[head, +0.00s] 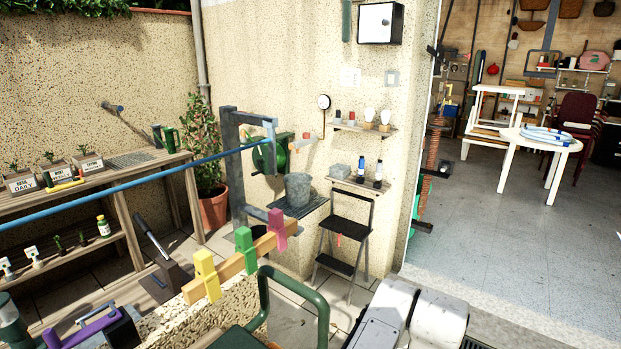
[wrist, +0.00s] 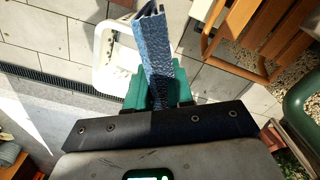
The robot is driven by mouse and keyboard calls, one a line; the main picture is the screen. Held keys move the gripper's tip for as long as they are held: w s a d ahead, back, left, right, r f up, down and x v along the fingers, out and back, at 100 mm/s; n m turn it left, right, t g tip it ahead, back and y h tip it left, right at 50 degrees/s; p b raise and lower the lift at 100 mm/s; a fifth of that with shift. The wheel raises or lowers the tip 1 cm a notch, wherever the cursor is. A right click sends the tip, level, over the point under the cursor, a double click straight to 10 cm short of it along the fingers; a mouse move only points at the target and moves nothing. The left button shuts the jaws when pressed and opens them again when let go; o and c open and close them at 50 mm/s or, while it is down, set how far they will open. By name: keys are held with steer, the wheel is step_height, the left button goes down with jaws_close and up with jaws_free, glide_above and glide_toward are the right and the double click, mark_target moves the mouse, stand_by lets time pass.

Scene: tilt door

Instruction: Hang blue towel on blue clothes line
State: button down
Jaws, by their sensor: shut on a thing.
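The blue clothes line (head: 130,178) runs across the left half of the head view, from the left edge to a grey bracket (head: 237,165) by the wall. Nothing hangs on the visible stretch of line. In the wrist view my gripper (wrist: 158,92) has its green fingers shut on the blue towel (wrist: 160,55). The towel is folded narrow and sticks out from between the fingers, clear of the line. Its lower part is hidden by the fingers. Neither the towel nor my gripper shows in the head view.
A wooden bar with yellow (head: 207,275), green (head: 245,249) and pink (head: 277,230) clothespins stands below the line. A plant bench (head: 110,185) is at left, a black step stool (head: 345,240) by the wall. Open floor (head: 480,230) lies at right.

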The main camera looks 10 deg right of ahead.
steer(key=s+a+f+n, duration=0.2)
steer(key=a+f+n, duration=0.2)
steer(key=a+f, duration=0.4)
step_height(320, 180, down, 5)
steer(key=shift+a+r+b, duration=0.15)
steer(key=shift+r+b, duration=0.05)
steer(key=shift+b, duration=0.2)
steer(key=shift+w, duration=0.1)
